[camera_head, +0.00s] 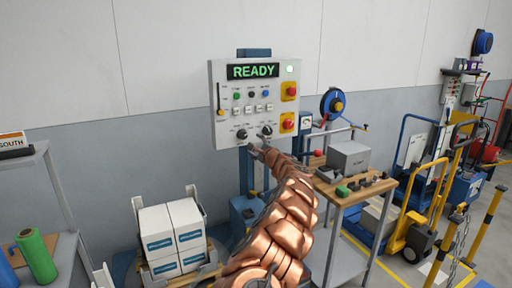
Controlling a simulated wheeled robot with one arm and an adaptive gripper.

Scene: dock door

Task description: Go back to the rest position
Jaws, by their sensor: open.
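My copper-coloured arm reaches up from the bottom middle toward the control panel. My gripper (258,149) is at the panel's lower edge, just below the black knobs, small and partly hidden by the arm. I see nothing held in it. I cannot tell whether it touches the panel. The grey control panel (222,98) stands upright on a blue post, and its display (253,72) reads READY in green.
A wooden-topped bench (336,195) with a grey box (348,159) stands close right of my arm. White cartons (172,228) sit on a pallet at lower left. A yellow hand truck (407,222) is at right. A grey shelf (68,250) is at far left.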

